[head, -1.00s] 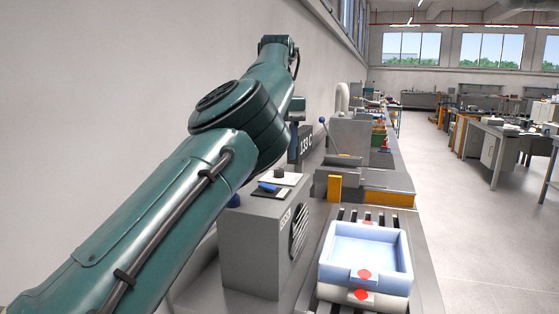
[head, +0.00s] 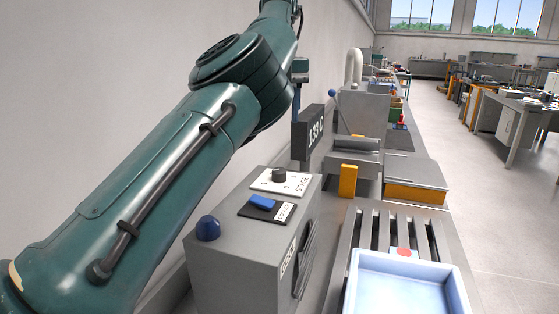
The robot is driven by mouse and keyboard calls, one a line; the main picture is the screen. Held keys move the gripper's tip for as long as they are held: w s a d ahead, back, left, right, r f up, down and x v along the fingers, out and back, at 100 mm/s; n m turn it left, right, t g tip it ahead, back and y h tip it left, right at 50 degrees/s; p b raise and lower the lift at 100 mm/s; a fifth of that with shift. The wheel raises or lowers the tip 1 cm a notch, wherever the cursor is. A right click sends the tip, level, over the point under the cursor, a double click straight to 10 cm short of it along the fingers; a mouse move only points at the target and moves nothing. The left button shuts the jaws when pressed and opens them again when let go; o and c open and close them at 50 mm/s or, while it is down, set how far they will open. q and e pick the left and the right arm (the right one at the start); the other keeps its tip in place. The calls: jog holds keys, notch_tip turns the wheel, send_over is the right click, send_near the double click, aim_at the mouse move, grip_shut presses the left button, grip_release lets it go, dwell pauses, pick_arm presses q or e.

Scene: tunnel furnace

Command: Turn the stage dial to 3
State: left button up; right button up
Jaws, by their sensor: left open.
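The stage dial (head: 279,174) is a dark round knob on a white plate marked STAGE, on top of a grey control box (head: 232,263). The numbers around it are too small to read, so its setting cannot be told. My left arm comes in from the left and reaches up past the box. My right gripper is not in view.
A blue rocker switch (head: 262,201) and a blue dome button (head: 207,228) sit on the box near the dial. A dark temperature display (head: 312,134) stands behind it. A pale blue tray (head: 457,292) lies on slatted rails at right. The wall runs along the left.

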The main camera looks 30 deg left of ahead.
aim_at(279, 169)
pick_arm(q)
notch_tip(279, 169, down, 12)
jog(key=shift+s+d+f+b, duration=0.1)
jog(key=shift+s+b, duration=0.05)
jog(key=shift+b, duration=1)
jog(key=shift+f, duration=0.4)
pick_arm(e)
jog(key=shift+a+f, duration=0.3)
pick_arm(q)
jog(key=c, duration=1)
